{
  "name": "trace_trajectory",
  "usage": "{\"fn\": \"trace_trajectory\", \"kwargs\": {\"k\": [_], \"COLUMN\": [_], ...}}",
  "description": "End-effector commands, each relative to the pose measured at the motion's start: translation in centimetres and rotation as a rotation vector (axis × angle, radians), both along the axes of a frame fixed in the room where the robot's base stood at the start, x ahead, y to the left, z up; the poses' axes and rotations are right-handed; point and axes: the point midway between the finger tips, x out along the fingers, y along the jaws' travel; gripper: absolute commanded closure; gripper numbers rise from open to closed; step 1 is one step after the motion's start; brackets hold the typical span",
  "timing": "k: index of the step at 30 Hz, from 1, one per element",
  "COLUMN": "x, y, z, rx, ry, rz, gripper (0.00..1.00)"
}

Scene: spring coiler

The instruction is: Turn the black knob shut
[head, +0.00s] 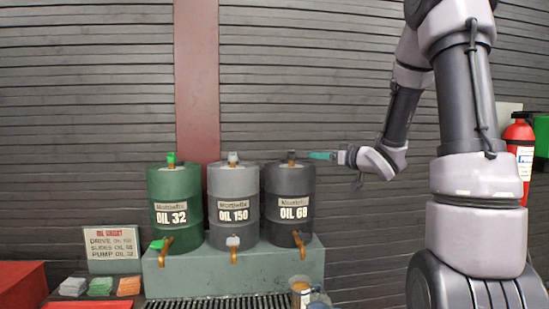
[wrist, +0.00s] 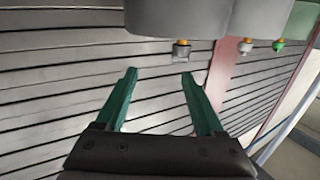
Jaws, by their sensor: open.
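The dark drum marked OIL 68 (head: 293,190) stands at the right of three drums. A small black knob (head: 291,156) sits on its top, and a tap with a dark handle (head: 298,239) is low on its front. My gripper (head: 311,155) is level with the top knob, just to its right in the head view. Its teal fingers are open and empty. In the wrist view, which looks upside down, the knob (wrist: 181,50) on its brass stem lies beyond the fingertips of my gripper (wrist: 159,74), apart from them.
The grey OIL 150 drum (head: 233,200) and green OIL 32 drum (head: 175,205) stand to the left on a grey-green plinth (head: 190,279). A small container (head: 300,289) is below the dark drum's tap. An oil chart sign (head: 112,249) stands left. A fire extinguisher (head: 519,150) hangs right.

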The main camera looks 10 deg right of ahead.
Motion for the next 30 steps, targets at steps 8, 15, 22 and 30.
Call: {"fn": "trace_trajectory", "kwargs": {"k": [8,15,22,30], "x": [0.2,3.5,6.9,8.6], "y": [1.6,4.0,6.1,7.2], "z": [-1.0,-1.0,-1.0,-0.9], "rx": [0.034,0.033,0.033,0.033], "ry": [-0.037,-0.039,-0.037,-0.037], "rz": [0.108,0.109,0.106,0.103], "gripper": [0.3,0.3,0.3,0.3]}}
